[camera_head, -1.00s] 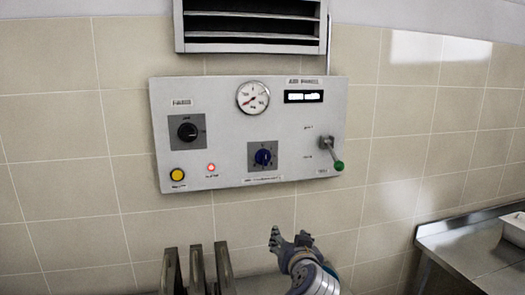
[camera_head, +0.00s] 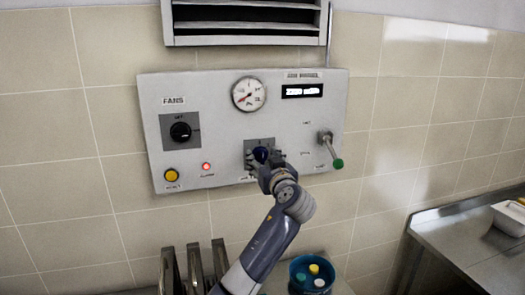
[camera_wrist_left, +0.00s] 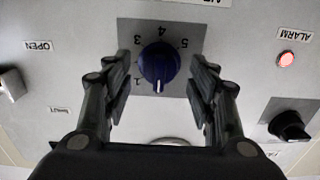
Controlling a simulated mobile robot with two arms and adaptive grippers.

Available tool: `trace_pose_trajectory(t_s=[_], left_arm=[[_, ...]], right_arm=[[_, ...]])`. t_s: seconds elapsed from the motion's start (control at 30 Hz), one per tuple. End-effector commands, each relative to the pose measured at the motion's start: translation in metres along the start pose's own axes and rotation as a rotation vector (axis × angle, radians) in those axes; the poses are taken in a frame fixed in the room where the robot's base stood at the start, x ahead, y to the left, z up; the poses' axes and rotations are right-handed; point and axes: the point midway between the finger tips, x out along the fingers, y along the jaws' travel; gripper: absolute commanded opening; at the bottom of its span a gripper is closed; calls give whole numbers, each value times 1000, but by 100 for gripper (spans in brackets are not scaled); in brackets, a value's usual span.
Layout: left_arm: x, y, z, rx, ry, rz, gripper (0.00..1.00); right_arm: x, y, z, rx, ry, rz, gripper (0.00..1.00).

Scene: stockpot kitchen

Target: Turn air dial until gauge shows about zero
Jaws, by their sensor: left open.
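The air dial (camera_wrist_left: 158,66) is a dark blue knob on a grey square plate with numbers; it also shows in the head view (camera_head: 261,154), partly covered by my gripper. My left gripper (camera_head: 265,165) is at the dial, its fingers on either side of it. In the left wrist view, my left gripper (camera_wrist_left: 160,88) is open, with gaps between both fingers and the knob. The round gauge (camera_head: 248,94) sits above the dial on the panel. It has a red needle pointing to the lower left. My right gripper is out of view.
The grey panel (camera_head: 220,122) also carries a black fans knob (camera_head: 181,131), a yellow button (camera_head: 171,175), a lit red alarm light (camera_head: 206,166), a digital display (camera_head: 302,91) and a green-tipped lever (camera_head: 331,151). A steel counter (camera_head: 470,240) stands at right.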

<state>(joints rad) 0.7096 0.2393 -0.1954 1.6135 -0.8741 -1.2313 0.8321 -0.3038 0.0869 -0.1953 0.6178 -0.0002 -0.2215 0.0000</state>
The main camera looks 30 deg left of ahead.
Motion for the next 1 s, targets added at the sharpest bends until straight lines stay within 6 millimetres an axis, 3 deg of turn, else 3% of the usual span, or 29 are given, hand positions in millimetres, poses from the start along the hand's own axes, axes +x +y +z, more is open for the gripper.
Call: trace_pose_trajectory(t_s=[0.2, 0.43, 0.47, 0.6, 0.67, 1.0], left_arm=[[13, 0, 0, 1, -1, 1, 53], [14, 0, 1, 0, -1, 1, 53], [14, 0, 1, 0, -1, 1, 51], [13, 0, 1, 0, -1, 1, 19], [13, 0, 1, 0, -1, 1, 9], [13, 0, 1, 26, 0, 1, 9]], right_arm=[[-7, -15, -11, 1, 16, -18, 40], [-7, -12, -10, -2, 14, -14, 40], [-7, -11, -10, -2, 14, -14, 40], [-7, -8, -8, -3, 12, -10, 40], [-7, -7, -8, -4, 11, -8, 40], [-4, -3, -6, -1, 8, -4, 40]])
